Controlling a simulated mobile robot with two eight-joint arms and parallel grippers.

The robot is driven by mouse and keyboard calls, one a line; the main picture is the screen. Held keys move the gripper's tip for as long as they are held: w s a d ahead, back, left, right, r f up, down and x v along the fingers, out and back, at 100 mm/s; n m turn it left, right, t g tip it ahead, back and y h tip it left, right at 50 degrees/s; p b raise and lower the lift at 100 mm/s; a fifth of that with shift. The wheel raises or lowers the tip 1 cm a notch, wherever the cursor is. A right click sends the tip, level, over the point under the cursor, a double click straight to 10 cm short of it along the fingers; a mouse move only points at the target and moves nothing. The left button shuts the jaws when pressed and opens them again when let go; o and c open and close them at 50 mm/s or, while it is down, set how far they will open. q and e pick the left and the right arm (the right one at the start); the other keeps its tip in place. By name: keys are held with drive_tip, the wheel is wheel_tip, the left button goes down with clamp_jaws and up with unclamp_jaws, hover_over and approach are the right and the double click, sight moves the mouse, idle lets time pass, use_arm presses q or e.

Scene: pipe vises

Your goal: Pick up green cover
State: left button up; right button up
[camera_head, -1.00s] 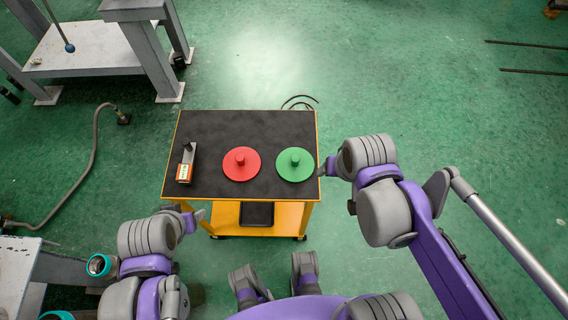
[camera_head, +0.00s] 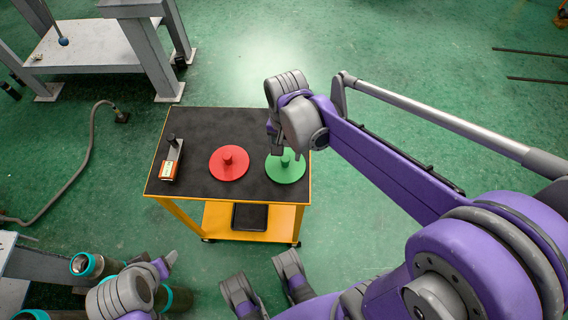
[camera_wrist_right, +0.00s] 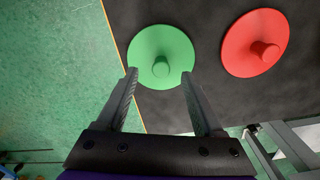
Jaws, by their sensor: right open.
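The green cover (camera_head: 286,170) is a round disc with a knob in its middle, lying on the black top of the yellow cart (camera_head: 206,188) near its right edge. My right gripper (camera_head: 277,150) is above the far part of the green cover and hides some of it. In the right wrist view the fingers of my right gripper (camera_wrist_right: 160,88) are open and empty, with the green cover (camera_wrist_right: 160,45) between and beyond their tips. My left gripper (camera_head: 167,262) is low at the left, in front of the cart; its fingers are too small to read.
A small tool with an orange-and-white label (camera_head: 170,163) is at the cart's left. A metal frame table (camera_head: 95,45) stands behind left. Floor right of the cart is clear.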

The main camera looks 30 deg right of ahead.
sight(285, 158)
drive_tip(key=f, duration=0.2)
drive_tip(key=f+b, duration=0.1)
drive_tip(key=f, duration=0.2)
drive_tip(key=shift+w+d+f, duration=0.1)
drive_tip(key=shift+w+f, duration=0.15)
drive_tip(key=shift+f, duration=0.05)
clamp_jaws()
